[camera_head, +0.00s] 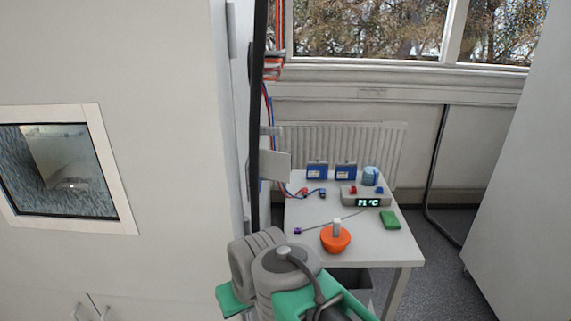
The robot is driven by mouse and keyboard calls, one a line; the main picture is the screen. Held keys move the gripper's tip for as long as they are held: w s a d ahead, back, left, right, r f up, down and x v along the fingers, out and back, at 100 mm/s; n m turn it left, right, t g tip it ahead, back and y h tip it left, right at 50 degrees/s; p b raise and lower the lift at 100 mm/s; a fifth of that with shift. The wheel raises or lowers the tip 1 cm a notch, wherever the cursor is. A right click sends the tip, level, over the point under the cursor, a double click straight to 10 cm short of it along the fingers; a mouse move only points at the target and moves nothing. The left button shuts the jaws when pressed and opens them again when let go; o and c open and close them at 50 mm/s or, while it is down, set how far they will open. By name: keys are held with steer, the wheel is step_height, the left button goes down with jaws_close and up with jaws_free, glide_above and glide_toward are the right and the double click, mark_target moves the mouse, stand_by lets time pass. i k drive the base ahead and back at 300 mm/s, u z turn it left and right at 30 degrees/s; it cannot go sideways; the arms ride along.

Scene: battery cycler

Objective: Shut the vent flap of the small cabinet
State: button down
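A white cabinet (170,60) with a framed window fills the left of the view. A small pale plate (275,165) stands out from the cabinet's right side, just right of a dark vertical strip; it looks like a flap standing open, but I cannot tell for sure that it is the vent flap. Its hinge side is hidden behind the strip. My arm, with grey joints and green parts, shows at the bottom centre, below the plate and apart from it in the picture. My gripper's fingertips do not show.
A white table (305,215) behind my arm holds an orange bowl-like thing (335,240), a green block (390,219), a grey device with a display (366,196) and two blue boxes (317,170). A radiator (345,145) is behind. A pale panel (525,170) stands at right.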

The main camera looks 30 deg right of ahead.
mark_target(273, 165)
steer(key=u, duration=1.6)
steer(key=k, duration=0.85)
steer(key=z, duration=1)
steer(key=i, duration=0.5)
steer(key=u, duration=0.05)
